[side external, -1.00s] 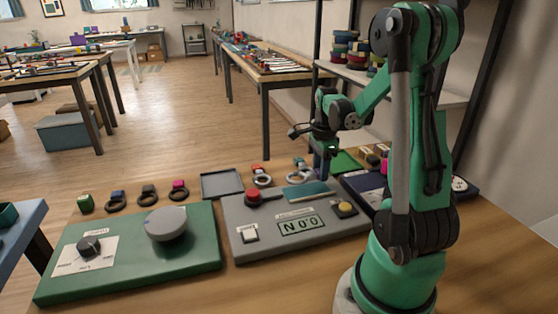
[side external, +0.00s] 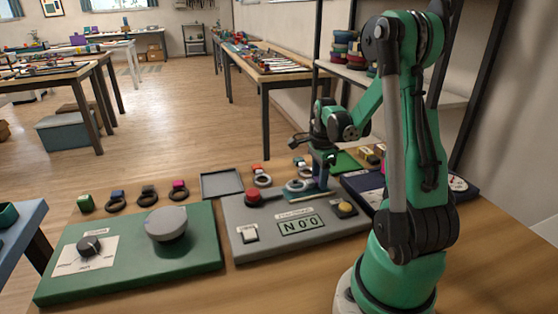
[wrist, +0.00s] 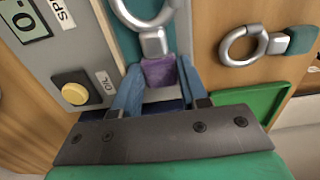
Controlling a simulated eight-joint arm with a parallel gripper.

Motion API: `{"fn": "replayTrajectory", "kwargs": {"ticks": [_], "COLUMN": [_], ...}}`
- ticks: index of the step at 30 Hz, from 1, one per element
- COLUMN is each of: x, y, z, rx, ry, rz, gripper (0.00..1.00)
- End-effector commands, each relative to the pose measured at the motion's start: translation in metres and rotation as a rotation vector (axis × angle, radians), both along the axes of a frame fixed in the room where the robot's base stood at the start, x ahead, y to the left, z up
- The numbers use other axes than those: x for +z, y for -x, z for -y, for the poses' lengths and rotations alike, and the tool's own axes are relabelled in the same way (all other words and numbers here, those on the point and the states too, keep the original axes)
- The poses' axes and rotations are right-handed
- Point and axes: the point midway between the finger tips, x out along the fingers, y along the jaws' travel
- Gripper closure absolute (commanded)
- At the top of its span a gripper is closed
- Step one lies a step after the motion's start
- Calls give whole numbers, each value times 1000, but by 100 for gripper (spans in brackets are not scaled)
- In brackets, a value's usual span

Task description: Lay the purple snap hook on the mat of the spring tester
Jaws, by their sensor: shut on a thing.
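My gripper (side external: 323,182) is low over the spring tester (side external: 238,213). In the wrist view the blue fingers (wrist: 159,78) are shut on the purple block end of the purple snap hook (wrist: 159,71). Its silver ring (wrist: 168,14) points away from the fingers. In the side view the ring (side external: 297,185) shows just left of the fingers, over the teal mat (side external: 322,193). The mat also shows beside the hook in the wrist view (wrist: 122,43). The hook lies about flat; I cannot tell whether it touches the mat.
The tester has a red button (side external: 253,195), a yellow button (side external: 346,208) and a display (side external: 300,225). A teal-ended snap hook (wrist: 302,40) and a green tray (wrist: 252,108) lie beyond it. A grey tray (side external: 222,183) is empty. A dark blue device (side external: 372,190) stands close on the right.

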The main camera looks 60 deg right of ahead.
Motion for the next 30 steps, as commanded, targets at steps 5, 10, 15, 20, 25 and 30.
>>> {"fn": "replayTrajectory", "kwargs": {"ticks": [5, 10, 15, 20, 25, 30], "x": [0, -2, -4, -6, -6, -5], "y": [0, 0, 0, 0, 0, 0], "z": [0, 0, 0, 0, 0, 0], "rx": [0, 0, 0, 0, 0, 0], "ry": [0, 0, 0, 0, 0, -1], "rz": [0, 0, 0, 0, 0, -1], "gripper": [100, 100, 100, 100, 25, 25]}}
